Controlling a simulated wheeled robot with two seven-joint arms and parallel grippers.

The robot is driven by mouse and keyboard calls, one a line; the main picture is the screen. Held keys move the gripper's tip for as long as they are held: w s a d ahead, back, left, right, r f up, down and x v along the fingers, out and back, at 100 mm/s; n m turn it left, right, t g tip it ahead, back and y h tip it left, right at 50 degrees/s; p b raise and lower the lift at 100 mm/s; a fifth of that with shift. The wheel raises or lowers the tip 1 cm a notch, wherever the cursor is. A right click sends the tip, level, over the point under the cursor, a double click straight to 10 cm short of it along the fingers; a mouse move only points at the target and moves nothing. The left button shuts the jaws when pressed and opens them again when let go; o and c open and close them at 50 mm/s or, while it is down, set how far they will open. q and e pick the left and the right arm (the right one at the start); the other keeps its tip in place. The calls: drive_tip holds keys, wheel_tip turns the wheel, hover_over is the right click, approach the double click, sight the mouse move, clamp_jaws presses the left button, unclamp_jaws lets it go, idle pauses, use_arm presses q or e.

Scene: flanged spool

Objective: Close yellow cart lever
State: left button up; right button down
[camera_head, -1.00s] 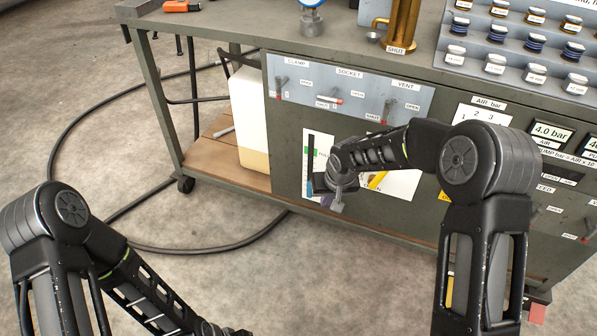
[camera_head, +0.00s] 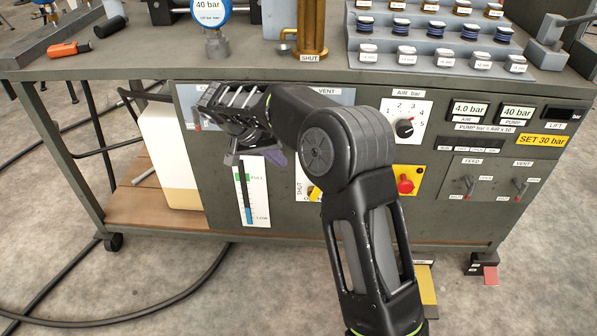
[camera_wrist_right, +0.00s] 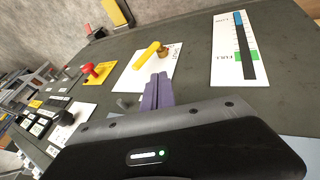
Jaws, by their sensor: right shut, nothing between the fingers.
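The yellow lever (camera_head: 314,193) is on a white card marked SHUT (camera_head: 300,180) on the cart's front panel. My right arm partly hides it in the head view. In the right wrist view the yellow lever (camera_wrist_right: 147,55) shows whole, lying aslant from its brass pivot across the white card. My right gripper (camera_head: 277,158) is up and left of the lever in the head view. Its purple fingers (camera_wrist_right: 157,92) are shut and empty, pointing toward the lever with a gap between. My left gripper is out of view.
A FULL/LOW level gauge (camera_head: 251,192) is left of the lever. A red knob on a yellow plate (camera_head: 405,184) is to its right. My right arm covers much of the upper switch panel (camera_head: 335,95). Yellow (camera_head: 425,284) and red (camera_head: 490,274) pedals are on the floor.

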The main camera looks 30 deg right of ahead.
drive_tip(key=s+d+f+b, duration=0.2)
drive_tip(key=d+f+b, duration=0.1)
drive_tip(key=d+f, duration=0.5)
drive_tip(key=shift+f, duration=0.8)
drive_tip(key=shift+s+d+y+b, duration=0.3)
drive_tip(key=shift+d+b, duration=0.1)
drive_tip(key=shift+d, duration=0.05)
drive_tip(key=s+d+f+m+t+y, duration=0.1)
drive_tip(key=s+d+f+t+y, duration=0.3)
drive_tip(key=d, duration=0.4)
drive_tip(key=shift+s+f+y, duration=0.6)
drive_tip(key=shift+s+f, duration=0.45)
drive_tip(key=shift+f, duration=0.3)
